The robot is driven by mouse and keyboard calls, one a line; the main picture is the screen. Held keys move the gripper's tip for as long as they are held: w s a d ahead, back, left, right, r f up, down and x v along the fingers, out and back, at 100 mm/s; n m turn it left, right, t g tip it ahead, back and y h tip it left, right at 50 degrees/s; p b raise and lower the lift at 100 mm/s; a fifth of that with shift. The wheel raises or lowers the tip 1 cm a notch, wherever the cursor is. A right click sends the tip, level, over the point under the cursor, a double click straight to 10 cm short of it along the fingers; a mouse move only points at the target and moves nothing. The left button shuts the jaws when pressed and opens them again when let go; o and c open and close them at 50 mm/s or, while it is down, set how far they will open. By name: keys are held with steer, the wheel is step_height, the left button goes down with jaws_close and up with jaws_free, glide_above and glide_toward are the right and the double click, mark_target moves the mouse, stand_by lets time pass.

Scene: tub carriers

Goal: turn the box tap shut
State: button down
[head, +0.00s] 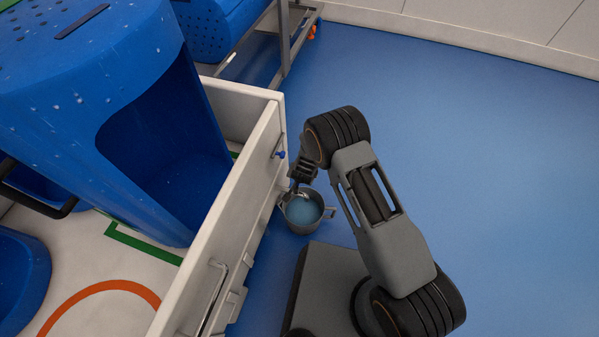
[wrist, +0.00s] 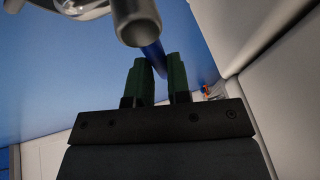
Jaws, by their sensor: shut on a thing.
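The box tap shows in the wrist view as a grey metal spout (wrist: 136,22) with a blue handle (wrist: 153,56) behind it. My gripper (wrist: 157,72) has its dark green fingers on either side of the blue handle and is shut on it. In the head view my gripper (head: 301,176) is low beside the outer wall of the white box (head: 246,188), above a grey pot (head: 304,225). The tap is mostly hidden there by the gripper. How far the handle is turned cannot be told.
The pot holds bluish liquid and stands on the blue floor (head: 470,160) against the box. A small blue knob (head: 281,154) sticks out of the box wall above the gripper. A large blue tub (head: 110,80) stands in the box. The floor at right is clear.

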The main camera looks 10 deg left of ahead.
steer(key=shift+s+f, duration=0.1)
steer(key=shift+s, duration=0.2)
steer(key=c, duration=1.4)
jaws_free()
steer(key=o, duration=0.3)
steer(key=shift+w+d, duration=0.15)
steer(key=shift+w, duration=0.05)
steer(key=p+v, duration=0.5)
steer(key=v, duration=0.9)
